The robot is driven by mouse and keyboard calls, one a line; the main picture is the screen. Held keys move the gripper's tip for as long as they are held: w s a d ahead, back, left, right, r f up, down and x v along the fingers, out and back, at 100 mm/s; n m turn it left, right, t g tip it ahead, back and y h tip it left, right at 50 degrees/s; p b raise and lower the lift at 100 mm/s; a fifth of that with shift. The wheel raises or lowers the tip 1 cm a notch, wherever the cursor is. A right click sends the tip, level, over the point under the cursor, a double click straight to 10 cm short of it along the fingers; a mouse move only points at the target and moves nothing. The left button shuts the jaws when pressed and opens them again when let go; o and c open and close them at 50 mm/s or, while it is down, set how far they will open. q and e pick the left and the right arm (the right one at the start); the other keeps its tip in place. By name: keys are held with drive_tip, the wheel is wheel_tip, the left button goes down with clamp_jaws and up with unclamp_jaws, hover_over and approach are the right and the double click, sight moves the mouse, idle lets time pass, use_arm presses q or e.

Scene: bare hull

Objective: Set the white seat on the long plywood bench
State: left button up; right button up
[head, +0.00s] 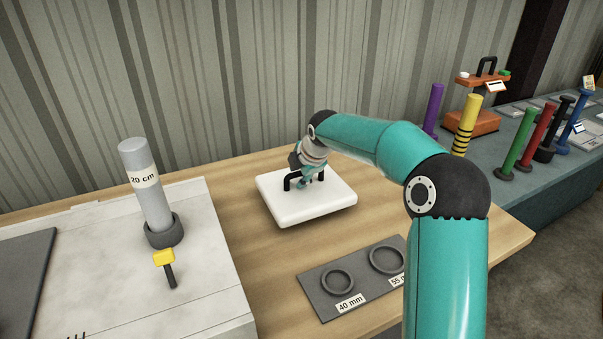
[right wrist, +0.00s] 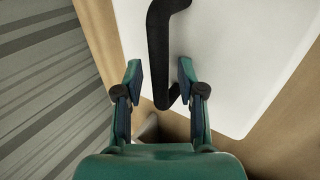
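The white seat (head: 312,205) is a thick square pad with a black handle (head: 290,183) on top. It appears to lie flat on the long plywood bench (head: 237,190), near the wall. My right gripper (head: 306,181) is at the handle, reaching down from above. In the right wrist view its two fingers (right wrist: 160,84) are apart, with the black handle (right wrist: 162,60) between and just beyond them and gaps on both sides. The white seat (right wrist: 230,50) fills the upper right there. My left gripper is not in view.
A grey plate with two rings (head: 322,299) lies on the bench in front of the seat. At left, a pale surface holds a grey cylinder marked 20 cm (head: 147,185) and a yellow-topped peg (head: 165,260). Several coloured posts, including a yellow one (head: 465,120), stand at right.

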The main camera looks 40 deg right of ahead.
drive_tip(key=v, duration=1.2)
idle(0.6)
